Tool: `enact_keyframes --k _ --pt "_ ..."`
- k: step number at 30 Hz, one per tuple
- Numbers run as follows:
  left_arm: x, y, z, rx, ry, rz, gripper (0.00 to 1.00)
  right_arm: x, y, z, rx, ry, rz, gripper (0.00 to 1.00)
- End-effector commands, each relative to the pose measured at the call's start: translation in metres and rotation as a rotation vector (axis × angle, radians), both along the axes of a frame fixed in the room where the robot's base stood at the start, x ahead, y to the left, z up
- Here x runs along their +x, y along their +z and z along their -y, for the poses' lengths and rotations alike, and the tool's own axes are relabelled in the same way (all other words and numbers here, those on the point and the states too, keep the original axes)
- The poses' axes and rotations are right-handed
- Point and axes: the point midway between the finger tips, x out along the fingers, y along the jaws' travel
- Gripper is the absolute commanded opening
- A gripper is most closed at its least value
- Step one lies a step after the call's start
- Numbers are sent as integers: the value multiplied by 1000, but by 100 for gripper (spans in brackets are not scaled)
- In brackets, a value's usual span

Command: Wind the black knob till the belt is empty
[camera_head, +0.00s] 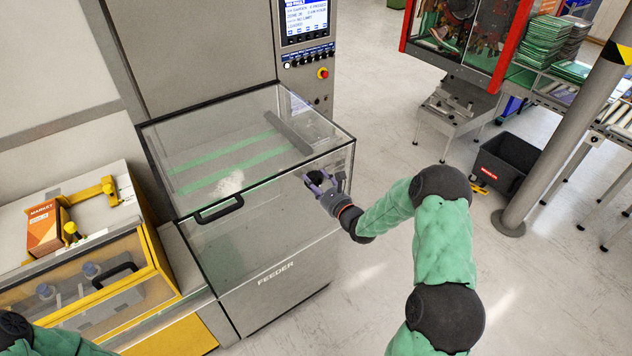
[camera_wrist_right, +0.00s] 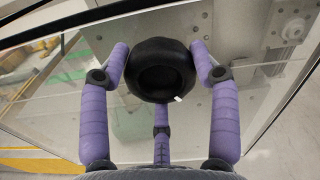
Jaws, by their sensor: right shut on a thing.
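The black knob (camera_wrist_right: 160,70) is round with a hollow face and a small white mark at its lower right rim. It sits on the side of the feeder (camera_head: 270,262), below the clear cover. My right gripper (camera_head: 325,183) has its purple fingers around the knob, shut on it; it also shows in the wrist view (camera_wrist_right: 161,75). The belt (camera_head: 228,152) lies under the clear cover, with green strips along it. A small whitish heap (camera_head: 230,182) shows near its front. My left arm shows only at the lower left corner, and its gripper is out of view.
A control panel with a screen (camera_head: 306,20) and a red button (camera_head: 323,73) stands behind the feeder. A yellow-framed machine (camera_head: 130,290) is on the left. A black bin (camera_head: 505,163) and a grey post (camera_head: 570,130) stand at right. The floor beside the feeder is clear.

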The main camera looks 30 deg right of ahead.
Motion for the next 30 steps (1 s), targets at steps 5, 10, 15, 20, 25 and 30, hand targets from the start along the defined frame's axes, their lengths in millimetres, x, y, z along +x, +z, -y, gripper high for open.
enact_keyframes --k 5,10,15,20,25,30 --pt "0 0 0 0 0 0 0 0 1 -3 -1 7 2 29" --pt "0 0 0 0 0 0 0 1 1 -2 -2 6 3 85" --pt "0 0 0 0 0 0 0 0 1 -1 -3 2 4 86" --pt "0 0 0 0 0 0 0 0 1 0 -3 1 3 86" --pt "0 0 0 0 0 0 0 -9 1 2 -3 -1 2 86" --pt "0 0 0 0 0 0 0 -38 1 4 -2 -3 1 86"
